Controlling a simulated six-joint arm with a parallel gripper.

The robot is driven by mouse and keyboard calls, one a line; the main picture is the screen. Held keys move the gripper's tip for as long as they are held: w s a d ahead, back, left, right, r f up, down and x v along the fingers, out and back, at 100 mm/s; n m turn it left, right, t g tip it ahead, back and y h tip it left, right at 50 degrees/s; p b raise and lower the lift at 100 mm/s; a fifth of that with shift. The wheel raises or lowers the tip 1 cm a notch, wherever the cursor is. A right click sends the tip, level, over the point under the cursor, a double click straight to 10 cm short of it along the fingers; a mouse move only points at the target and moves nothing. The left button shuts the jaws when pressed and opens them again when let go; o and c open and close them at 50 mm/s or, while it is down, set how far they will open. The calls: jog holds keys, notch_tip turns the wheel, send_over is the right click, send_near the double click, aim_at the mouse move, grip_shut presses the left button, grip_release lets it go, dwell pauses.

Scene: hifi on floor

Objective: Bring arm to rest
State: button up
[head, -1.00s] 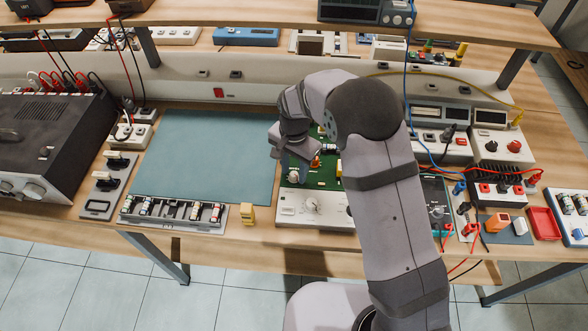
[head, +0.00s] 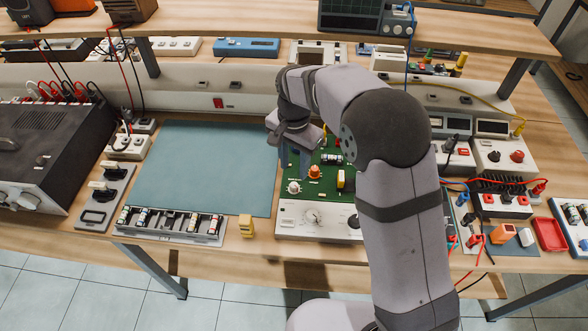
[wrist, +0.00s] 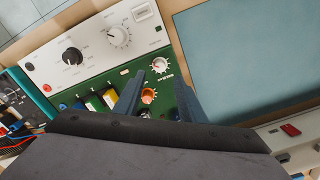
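My gripper (head: 293,172) is open and empty, pointing down over the left side of a green circuit board panel (head: 324,186) on the workbench. In the wrist view its two fingers (wrist: 158,92) stand apart. The same orange knob (head: 315,172) and white knob (head: 293,188) sit on the board in the head view, just right of and below the fingers. My arm hides the right part of the panel.
A bare blue-green mat (head: 205,165) lies left of the panel. A grey holder with several cylinders (head: 170,226) and a small yellow block (head: 246,226) are near the front edge. Instruments, cables and a red tray (head: 549,235) crowd the right. A shelf (head: 250,22) runs overhead at the back.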

dwell(0.4)
jog(key=s+d+n, duration=0.6)
jog(key=s+d, duration=1.3)
jog(key=s, duration=0.2)
jog(key=shift+d+f, duration=0.15)
jog(key=shift+d, duration=0.15)
jog(key=shift+w, duration=0.2)
dwell(1.8)
